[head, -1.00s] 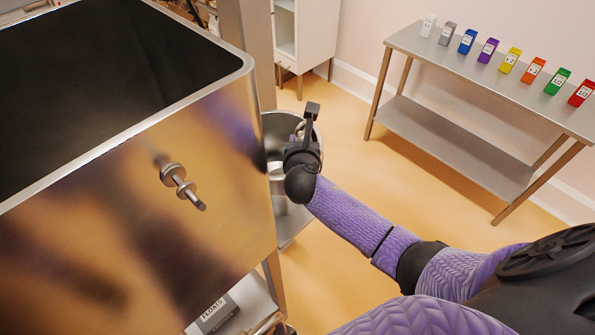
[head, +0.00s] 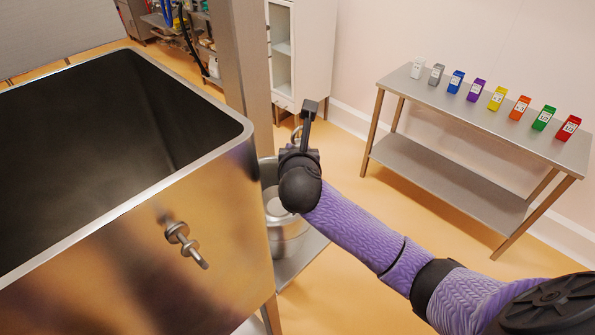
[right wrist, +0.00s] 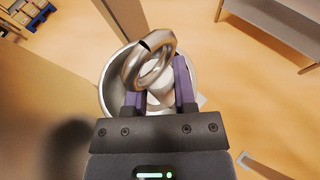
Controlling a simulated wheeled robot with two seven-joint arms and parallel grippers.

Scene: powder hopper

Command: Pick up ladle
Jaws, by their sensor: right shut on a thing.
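The ladle shows as a shiny metal ring (right wrist: 148,60) at its handle end, between my right gripper's fingers in the right wrist view. A small part of the ring also shows beside the gripper in the head view (head: 297,131). My right gripper (right wrist: 160,92) is shut on the ladle; in the head view the gripper (head: 306,130) is seen from behind, above and in front of a metal pot (head: 288,232). The rest of the ladle is mostly hidden, and I cannot tell whether its lower end is inside the pot. My left gripper is out of view.
A large open steel hopper (head: 130,260) with a protruding knob (head: 184,242) fills the left. A steel post (head: 246,75) and a white cabinet (head: 312,45) stand behind. A steel table (head: 440,100) with several coloured boxes stands right. Open floor lies between.

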